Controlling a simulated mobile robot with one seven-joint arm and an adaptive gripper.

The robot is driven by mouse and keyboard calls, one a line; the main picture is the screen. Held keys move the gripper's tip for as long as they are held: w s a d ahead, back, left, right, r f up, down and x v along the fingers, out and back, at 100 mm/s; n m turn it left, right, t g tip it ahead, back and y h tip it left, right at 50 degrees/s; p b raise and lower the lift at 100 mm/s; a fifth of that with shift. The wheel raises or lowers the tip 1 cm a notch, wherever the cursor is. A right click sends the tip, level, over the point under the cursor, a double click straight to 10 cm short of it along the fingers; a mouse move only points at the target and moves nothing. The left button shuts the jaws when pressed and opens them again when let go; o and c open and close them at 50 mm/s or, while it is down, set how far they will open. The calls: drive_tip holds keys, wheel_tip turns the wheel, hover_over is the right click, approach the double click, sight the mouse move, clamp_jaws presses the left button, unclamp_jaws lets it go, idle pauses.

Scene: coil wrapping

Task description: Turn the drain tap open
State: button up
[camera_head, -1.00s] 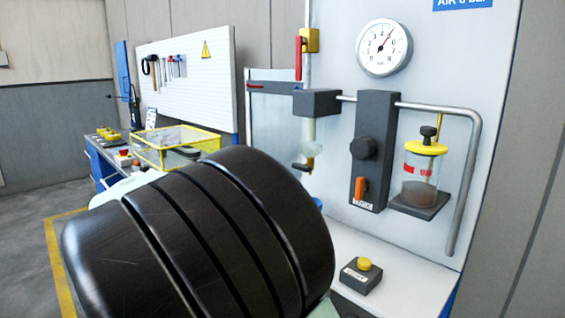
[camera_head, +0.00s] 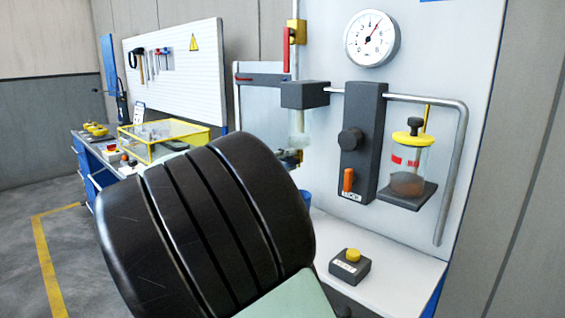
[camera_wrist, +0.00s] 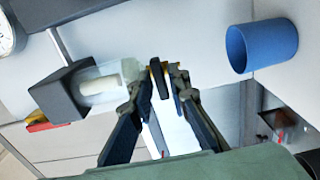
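The drain tap (camera_wrist: 158,78), a small yellow and dark piece, shows between the fingertips of my gripper (camera_wrist: 161,82) in the wrist view. The fingers stand close on either side of it; I cannot tell whether they touch it. The clear filter bowl (camera_wrist: 95,85) hangs from a dark block (camera_wrist: 60,93) beside the left finger. In the head view the bowl (camera_head: 299,122) shows below its block (camera_head: 305,95). The tap area there is partly covered by my fingers (camera_head: 290,157). My own black arm hides the rest of my gripper.
A blue cup (camera_wrist: 262,45) stands right of the fingers in the wrist view. A grey column with an orange lever (camera_head: 348,180), a yellow-lidded jar (camera_head: 408,165) and a yellow-button box (camera_head: 350,266) are farther right in the head view. A gauge (camera_head: 372,38) is above.

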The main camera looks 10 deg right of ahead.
clamp_jaws()
drive_tip(key=shift+r+n+p, duration=0.1)
drive_tip(key=shift+n+p, duration=0.3)
drive_tip(key=shift+p, duration=0.05)
drive_tip(key=shift+n+p, duration=8.6)
drive_tip(key=shift+p, duration=1.1)
